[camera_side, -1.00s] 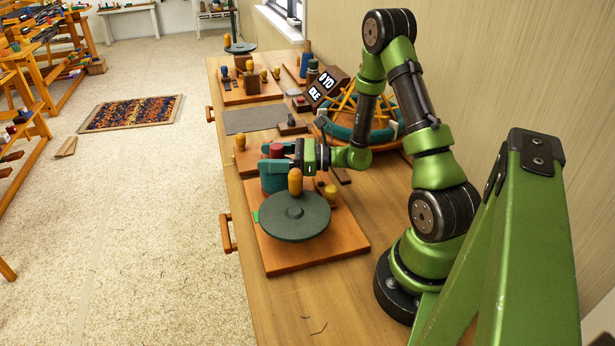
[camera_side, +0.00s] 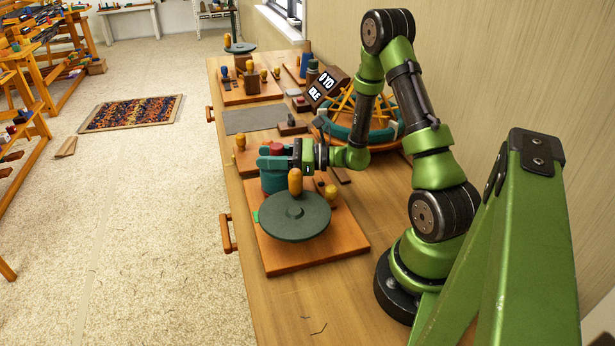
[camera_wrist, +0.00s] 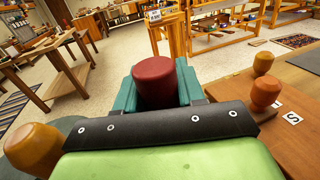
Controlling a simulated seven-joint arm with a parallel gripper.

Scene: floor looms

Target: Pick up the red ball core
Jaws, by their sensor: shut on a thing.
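The red ball core (camera_side: 277,149) is a short, dark red, round-topped cylinder. My gripper (camera_side: 271,157) is shut on it, with its teal fingers on either side. In the wrist view the red ball core (camera_wrist: 155,82) stands up between the two fingers (camera_wrist: 156,95). A teal cylinder (camera_side: 272,183) is directly beneath it in the side view. I cannot tell whether the core touches that cylinder, as the fingers hide its lower part.
A dark green disc (camera_side: 297,218) with an orange peg (camera_side: 295,182) sits on a wooden board (camera_side: 335,240) close in front of my gripper. Small orange knobs (camera_side: 331,193) stand beside it.

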